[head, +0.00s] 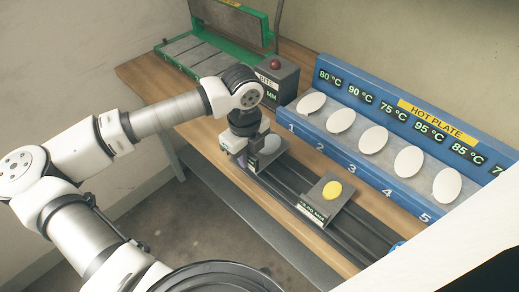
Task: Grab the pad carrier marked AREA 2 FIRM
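Two dark pad carriers stand on a black rail along the bench. One carrier (319,203) bears a yellow oval pad (332,190) and has a small white label on its front that is too small to read. The other carrier (269,158), farther back, bears a grey round pad (271,144). I cannot read AREA 2 FIRM on either one. My gripper (240,158) points down at the left side of the grey-pad carrier, very close to it. Its fingertips are small and partly hidden, so I cannot tell whether they touch the carrier or are open.
A blue hot plate (400,135) with several white oval pads and numbered slots runs along the back right. A dark box (277,83) with a red knob stands behind my gripper. A green-framed press (215,45) stands open at the back left. The wooden bench (150,80) is bare at its left end.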

